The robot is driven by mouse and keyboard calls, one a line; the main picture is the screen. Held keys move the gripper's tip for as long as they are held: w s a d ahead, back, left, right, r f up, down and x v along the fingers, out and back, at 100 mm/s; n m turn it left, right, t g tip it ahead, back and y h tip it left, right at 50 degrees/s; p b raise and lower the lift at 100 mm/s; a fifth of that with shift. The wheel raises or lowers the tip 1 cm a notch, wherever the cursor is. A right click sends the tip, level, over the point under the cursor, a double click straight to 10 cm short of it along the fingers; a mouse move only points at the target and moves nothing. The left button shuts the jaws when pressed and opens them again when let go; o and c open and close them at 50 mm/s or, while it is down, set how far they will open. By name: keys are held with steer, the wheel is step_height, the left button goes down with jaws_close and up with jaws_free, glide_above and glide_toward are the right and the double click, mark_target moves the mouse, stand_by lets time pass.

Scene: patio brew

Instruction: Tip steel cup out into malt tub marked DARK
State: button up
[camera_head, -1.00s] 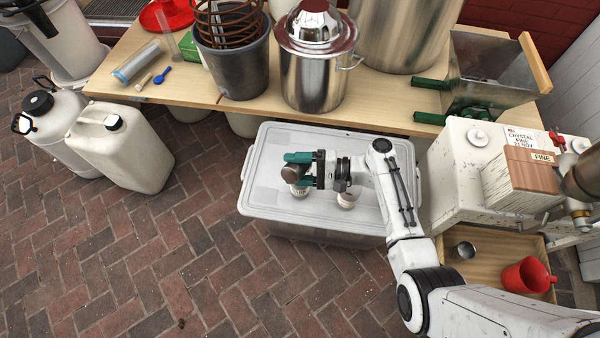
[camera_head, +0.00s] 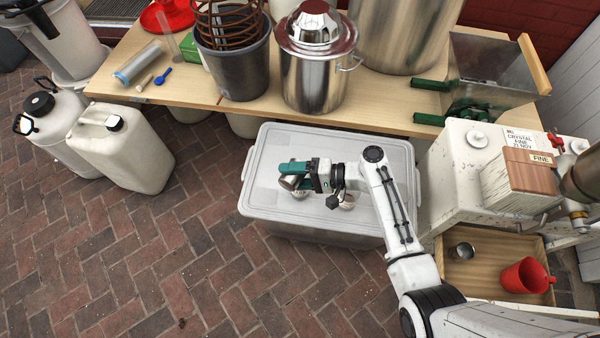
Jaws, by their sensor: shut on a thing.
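My gripper (camera_head: 296,170), with teal fingers, is shut on a small steel cup (camera_head: 290,183). It holds the cup tilted over the left part of the grey lidded box. A small pale tub (camera_head: 301,194) is partly hidden under the cup and fingers. A second small pale tub (camera_head: 347,201) stands to its right, partly hidden below my wrist. I cannot read a DARK mark on either tub, nor see what is in the cup.
The grey box lid (camera_head: 265,200) is otherwise clear. A wooden tray (camera_head: 500,290) at right holds another steel cup (camera_head: 462,251) and a red jug (camera_head: 527,275). A steel pot (camera_head: 315,80) and a dark bucket (camera_head: 235,75) stand on the bench behind.

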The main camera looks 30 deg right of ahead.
steer(key=shift+n+h, duration=0.3)
steer(key=shift+s+a+r+n+p, duration=0.15)
steer(key=shift+r+n+p, duration=0.3)
steer(key=shift+p, duration=0.25)
steer(key=shift+s+a+f+n+h, duration=0.15)
steer(key=shift+a+f+n+h, duration=0.2)
steer(key=shift+n+h, duration=0.45)
steer(key=n+h, duration=0.1)
steer(key=n+t+h, duration=0.1)
steer(key=shift+r+n, duration=0.35)
steer(key=shift+s+a+f+n+t+h+b, duration=0.1)
steer(key=shift+a+f+n+t+h+b, duration=0.1)
steer(key=shift+f+n+h+b, duration=0.15)
steer(key=shift+s+a+f+n+t+h+b, duration=0.1)
steer(key=shift+f+n+t+h+b, duration=0.1)
steer(key=shift+f+n+h+b, duration=0.15)
steer(key=shift+s+a+f+n+t+h+b, duration=0.45)
steer(key=shift+a+f+n+b, duration=0.4)
steer(key=shift+f, duration=0.5)
steer(key=shift+s+a+f+n+t+h+b, duration=0.4)
steer(key=shift+f+n+h+b, duration=0.25)
steer(key=shift+f+b, duration=0.55)
steer(key=shift+s+a+f+n+t+h+b, duration=0.4)
steer(key=shift+a+f+n+b, duration=0.35)
steer(key=shift+f, duration=0.7)
steer(key=shift+d, duration=0.1)
